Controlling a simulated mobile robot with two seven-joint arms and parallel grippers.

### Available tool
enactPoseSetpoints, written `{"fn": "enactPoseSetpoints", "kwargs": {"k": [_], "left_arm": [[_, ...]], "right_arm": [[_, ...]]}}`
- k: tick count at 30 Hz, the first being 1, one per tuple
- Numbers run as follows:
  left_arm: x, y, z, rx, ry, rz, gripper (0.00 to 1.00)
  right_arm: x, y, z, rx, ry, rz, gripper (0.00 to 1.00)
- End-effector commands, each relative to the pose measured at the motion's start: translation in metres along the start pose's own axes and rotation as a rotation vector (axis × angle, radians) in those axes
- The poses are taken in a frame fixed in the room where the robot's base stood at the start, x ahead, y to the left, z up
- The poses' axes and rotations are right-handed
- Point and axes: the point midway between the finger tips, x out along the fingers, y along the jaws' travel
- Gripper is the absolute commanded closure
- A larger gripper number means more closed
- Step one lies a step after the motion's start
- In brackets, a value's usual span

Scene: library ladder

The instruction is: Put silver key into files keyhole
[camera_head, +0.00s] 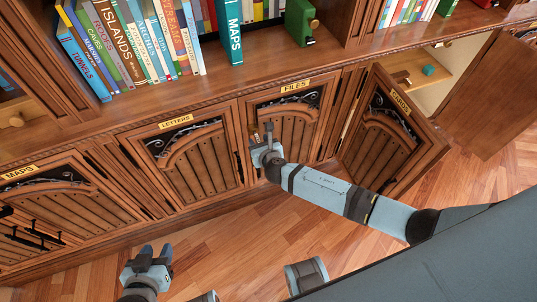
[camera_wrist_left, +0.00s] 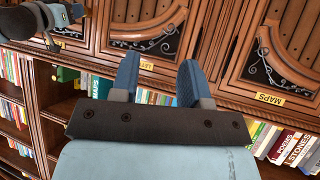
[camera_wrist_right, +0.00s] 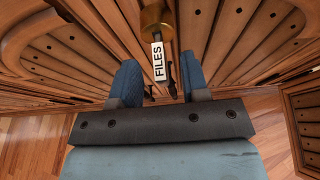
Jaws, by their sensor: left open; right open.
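The FILES door (camera_head: 296,130) is shut in the head view, with a yellow FILES label (camera_head: 295,86) above it. My right gripper (camera_head: 262,142) is at its left side, open. In the right wrist view, a brass knob (camera_wrist_right: 154,18) stands just beyond the open fingers (camera_wrist_right: 160,77), with a white FILES tag (camera_wrist_right: 158,62) below it. Small dark shapes (camera_wrist_right: 172,82) show between the fingertips; I cannot tell what they are. I cannot make out the silver key or the keyhole. My left gripper (camera_head: 157,255) is open and empty above the floor.
The CARDS door (camera_head: 385,135) stands open to the right, with a teal object (camera_head: 429,71) on the shelf behind it. LETTERS (camera_head: 190,155) and MAPS (camera_head: 55,210) doors are shut. Books (camera_head: 130,40) and a green object (camera_head: 299,22) are above. Wooden floor (camera_head: 240,240) is clear.

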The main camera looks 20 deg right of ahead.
Motion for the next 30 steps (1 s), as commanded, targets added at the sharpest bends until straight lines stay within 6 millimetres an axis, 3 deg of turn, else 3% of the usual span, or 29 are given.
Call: {"fn": "enactPoseSetpoints", "kwargs": {"k": [9, 15, 21, 30], "left_arm": [[-0.006, 0.0, -0.005, -0.014, -0.02, -0.003, 0.58], [-0.006, 0.001, -0.009, -0.026, -0.018, -0.004, 0.58], [-0.006, 0.001, -0.008, -0.029, -0.021, -0.005, 0.58], [-0.006, -0.002, -0.005, -0.022, -0.026, -0.006, 0.58]], "right_arm": [[-0.078, 0.0, 0.001, 0.0, 0.004, 0.002, 0.58], [-0.114, 0.0, 0.0, -0.001, 0.003, 0.001, 0.58], [-0.129, 0.0, 0.0, -0.001, 0.002, 0.0, 0.58], [-0.13, 0.0, 0.0, -0.001, 0.002, 0.0, 0.58]]}}
